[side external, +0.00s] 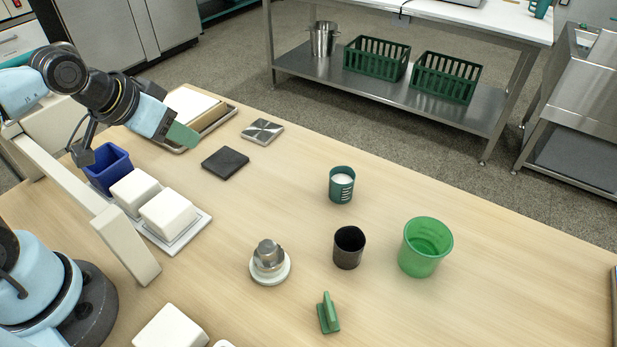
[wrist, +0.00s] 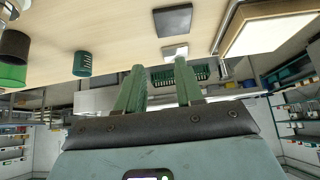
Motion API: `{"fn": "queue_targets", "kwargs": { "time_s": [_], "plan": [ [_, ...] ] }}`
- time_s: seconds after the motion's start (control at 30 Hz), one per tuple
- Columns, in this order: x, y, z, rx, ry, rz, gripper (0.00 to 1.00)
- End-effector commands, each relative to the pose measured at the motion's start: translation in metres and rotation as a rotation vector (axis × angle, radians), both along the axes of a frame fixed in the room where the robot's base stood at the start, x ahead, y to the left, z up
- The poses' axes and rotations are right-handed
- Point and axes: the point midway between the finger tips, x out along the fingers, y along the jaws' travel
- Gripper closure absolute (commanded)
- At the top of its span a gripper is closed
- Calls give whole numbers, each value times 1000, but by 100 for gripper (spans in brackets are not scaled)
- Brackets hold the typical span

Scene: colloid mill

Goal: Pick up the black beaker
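The black beaker (side external: 349,248) stands upright on the wooden table, between a green beaker (side external: 426,247) and a metal piece on a white round base (side external: 268,262). In the wrist view the black beaker (wrist: 13,46) shows at the left edge. My gripper (side external: 182,136) is in the air over the far left part of the table, well away from the black beaker. In the wrist view its two green fingers (wrist: 160,67) are apart, with nothing held between them.
A teal cup with white contents (side external: 342,184) stands behind the black beaker, and a green block (side external: 328,313) lies in front. A black plate (side external: 225,163), a metal plate (side external: 262,131), a blue bin (side external: 108,168) and white blocks (side external: 168,215) are to the left. The table's middle is clear.

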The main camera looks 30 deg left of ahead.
Motion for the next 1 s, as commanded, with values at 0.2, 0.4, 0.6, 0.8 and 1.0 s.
{"fn": "queue_targets", "kwargs": {
  "time_s": [0.2,0.4,0.6,0.8,1.0],
  "plan": [
    [0,0,0,0,0,0,64],
    [0,0,0,-1,0,1,37],
    [0,0,0,-1,0,1,21],
    [0,-1,0,-8,3,4,21],
    [11,-17,-1,-161,75,91,21]
  ]
}}
